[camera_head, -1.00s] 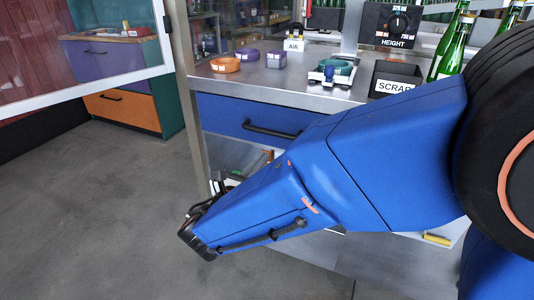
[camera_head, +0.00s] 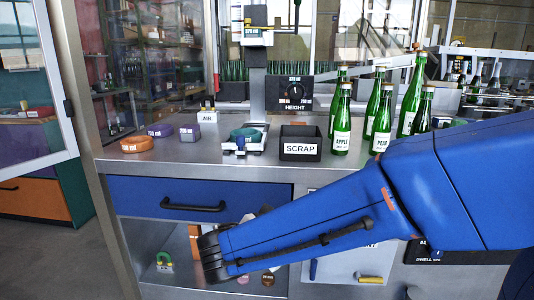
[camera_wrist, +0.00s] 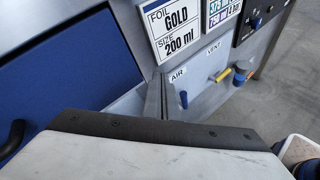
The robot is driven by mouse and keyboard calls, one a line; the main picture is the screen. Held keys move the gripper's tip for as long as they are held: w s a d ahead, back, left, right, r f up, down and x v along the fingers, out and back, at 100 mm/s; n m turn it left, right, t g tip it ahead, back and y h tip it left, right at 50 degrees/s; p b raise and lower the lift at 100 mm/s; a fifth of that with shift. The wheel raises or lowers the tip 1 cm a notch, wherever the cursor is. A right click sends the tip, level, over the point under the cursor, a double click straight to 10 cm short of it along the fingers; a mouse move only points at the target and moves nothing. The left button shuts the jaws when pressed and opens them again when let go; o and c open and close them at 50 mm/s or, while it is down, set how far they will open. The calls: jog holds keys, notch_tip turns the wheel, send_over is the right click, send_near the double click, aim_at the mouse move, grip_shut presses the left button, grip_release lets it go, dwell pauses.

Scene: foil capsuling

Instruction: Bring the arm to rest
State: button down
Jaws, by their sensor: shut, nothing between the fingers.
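My blue arm reaches across the head view from the right edge, in front of the bench. Its dark far end hangs low at the left, in front of the bench's lower part. My gripper (camera_wrist: 152,128) shows in the wrist view as a pale body with a dark, screwed edge along the bottom. It is shut with nothing in it.
On the metal bench (camera_head: 215,172) stand green bottles (camera_head: 341,120), a black scrap bin (camera_head: 300,142), foil rolls (camera_head: 136,144) and a height dial unit (camera_head: 295,92). The blue drawer (camera_head: 200,200) has a black handle. AIR and VENT valves (camera_wrist: 222,75) sit on the front. Floor is clear at left.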

jog(key=s+d+f+m+g+y, duration=0.1)
jog(key=s+d+m+g, duration=0.3)
jog(key=d, duration=0.5)
jog(key=s+d+f+m+g, duration=0.15)
jog(key=s+d+m, duration=0.35)
jog(key=d, duration=0.5)
jog(key=s+d+m+y, duration=0.2)
jog(key=s+m+y, duration=0.1)
jog(key=s+m, duration=0.3)
jog(key=s+d+f+m+y, duration=0.1)
jog(key=s+d+m+y, duration=0.1)
jog(key=s+m, duration=0.4)
jog(key=m+y, duration=0.1)
jog(key=m, duration=0.2)
jog(key=shift+d+y, duration=0.25)
jog(key=shift+y, duration=0.15)
